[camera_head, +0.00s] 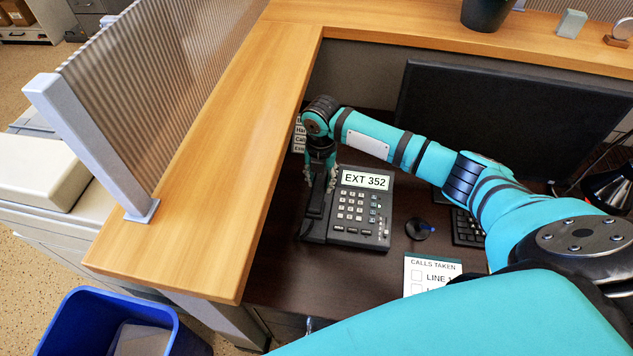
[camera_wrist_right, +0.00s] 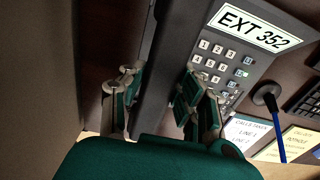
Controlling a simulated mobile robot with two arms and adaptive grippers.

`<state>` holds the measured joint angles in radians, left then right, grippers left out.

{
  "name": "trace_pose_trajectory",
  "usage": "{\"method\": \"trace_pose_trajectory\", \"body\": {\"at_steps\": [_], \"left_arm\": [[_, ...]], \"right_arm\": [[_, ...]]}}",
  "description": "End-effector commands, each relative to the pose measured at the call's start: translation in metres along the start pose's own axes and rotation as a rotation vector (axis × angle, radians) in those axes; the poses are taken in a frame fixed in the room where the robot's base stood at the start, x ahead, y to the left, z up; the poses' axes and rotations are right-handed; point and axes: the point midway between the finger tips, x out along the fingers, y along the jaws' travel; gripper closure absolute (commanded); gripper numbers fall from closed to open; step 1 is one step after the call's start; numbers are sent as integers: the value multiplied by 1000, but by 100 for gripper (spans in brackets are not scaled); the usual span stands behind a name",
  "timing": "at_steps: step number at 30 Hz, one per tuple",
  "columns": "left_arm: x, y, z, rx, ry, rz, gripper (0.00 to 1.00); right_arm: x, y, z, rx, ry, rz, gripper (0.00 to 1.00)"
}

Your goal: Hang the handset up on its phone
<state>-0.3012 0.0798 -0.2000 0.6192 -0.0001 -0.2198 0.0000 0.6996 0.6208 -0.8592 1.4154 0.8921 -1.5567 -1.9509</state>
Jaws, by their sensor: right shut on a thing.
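The desk phone (camera_head: 372,241) is dark grey, with a keypad and a display reading EXT 352. It stands on the dark desk, and its keypad shows in the right wrist view (camera_wrist_right: 226,62). The black handset (camera_head: 315,226) lies lengthwise along the phone's left side, over the cradle area. My right gripper (camera_head: 321,180) reaches down from above and is shut on the handset. In the right wrist view the handset (camera_wrist_right: 172,75) runs between the two fingers (camera_wrist_right: 155,100). I cannot tell whether it rests fully in the cradle. My left gripper is not in view.
A wooden counter (camera_head: 215,135) rises left of and behind the desk. A monitor (camera_head: 500,115) stands behind my right arm. A pen stand (camera_head: 419,229), a keyboard (camera_head: 467,228) and a CALLS TAKEN card (camera_head: 420,272) lie right of the phone. A blue bin (camera_head: 75,325) is at lower left.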

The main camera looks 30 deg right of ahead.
Motion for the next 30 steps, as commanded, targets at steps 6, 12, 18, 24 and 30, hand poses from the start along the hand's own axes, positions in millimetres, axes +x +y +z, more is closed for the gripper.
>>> {"method": "trace_pose_trajectory", "body": {"at_steps": [6, 12, 18, 24, 30], "left_arm": [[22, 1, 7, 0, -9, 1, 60], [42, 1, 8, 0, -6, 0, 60], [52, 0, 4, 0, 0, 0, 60], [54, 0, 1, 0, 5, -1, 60], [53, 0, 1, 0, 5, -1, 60]], "right_arm": [[21, 0, 0, 1, -1, 0, 100], [40, 0, 0, 1, -1, 0, 100], [54, 0, 0, 1, -1, 0, 100], [62, 1, -1, 0, -1, 0, 100], [62, 1, 0, 0, -1, 0, 100]]}}
